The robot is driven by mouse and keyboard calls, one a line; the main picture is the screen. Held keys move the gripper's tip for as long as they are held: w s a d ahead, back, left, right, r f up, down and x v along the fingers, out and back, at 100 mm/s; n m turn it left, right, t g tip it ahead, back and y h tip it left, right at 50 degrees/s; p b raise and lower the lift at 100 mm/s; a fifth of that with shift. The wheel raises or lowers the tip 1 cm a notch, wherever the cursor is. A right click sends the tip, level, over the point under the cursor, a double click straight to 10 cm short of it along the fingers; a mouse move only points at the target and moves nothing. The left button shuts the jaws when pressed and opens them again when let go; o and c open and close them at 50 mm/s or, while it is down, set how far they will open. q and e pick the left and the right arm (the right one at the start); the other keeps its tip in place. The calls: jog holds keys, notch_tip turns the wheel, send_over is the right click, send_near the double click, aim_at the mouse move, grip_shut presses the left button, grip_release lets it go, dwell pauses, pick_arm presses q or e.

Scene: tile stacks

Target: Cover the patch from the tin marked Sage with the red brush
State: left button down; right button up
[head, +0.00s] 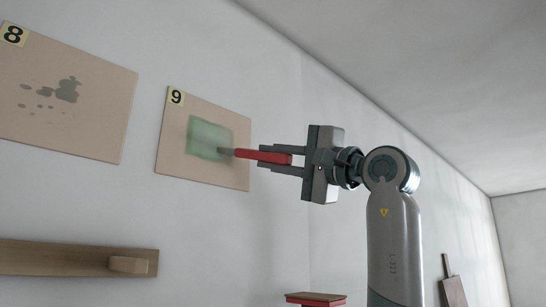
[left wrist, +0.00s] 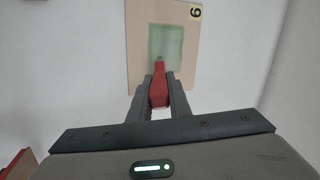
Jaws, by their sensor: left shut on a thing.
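My left gripper (head: 282,160) is shut on the red brush (head: 272,157), whose handle lies between the fingers. The brush also shows in the left wrist view (left wrist: 159,88), pointing away from the gripper. Its dark tip is at the lower right part of a green painted square (head: 207,138) on the board marked 9 (head: 174,165); I cannot tell for sure whether it touches. The green looks hazy and uneven at its edges. The same green square (left wrist: 168,43) shows in the left wrist view. No tin marked Sage is in view. My right gripper is not in view.
A board marked 8 (head: 100,120) with grey-brown blotches hangs to the left. A wooden rail with a block (head: 60,257) is on the wall below it. A small red-edged stand (head: 316,298) shows at the bottom, and a brown board (head: 452,290) leans at the right.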

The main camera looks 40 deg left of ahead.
pick_arm(q)
notch_tip(320, 180, down, 3)
jog(key=shift+f+b, duration=0.1)
jog(key=shift+b, duration=1.15)
jog(key=shift+r, duration=0.2)
jog(key=shift+r+p, duration=1.2)
jog(key=shift+r, duration=0.3)
jog(key=shift+r+p, duration=1.15)
jog(key=shift+r, duration=0.25)
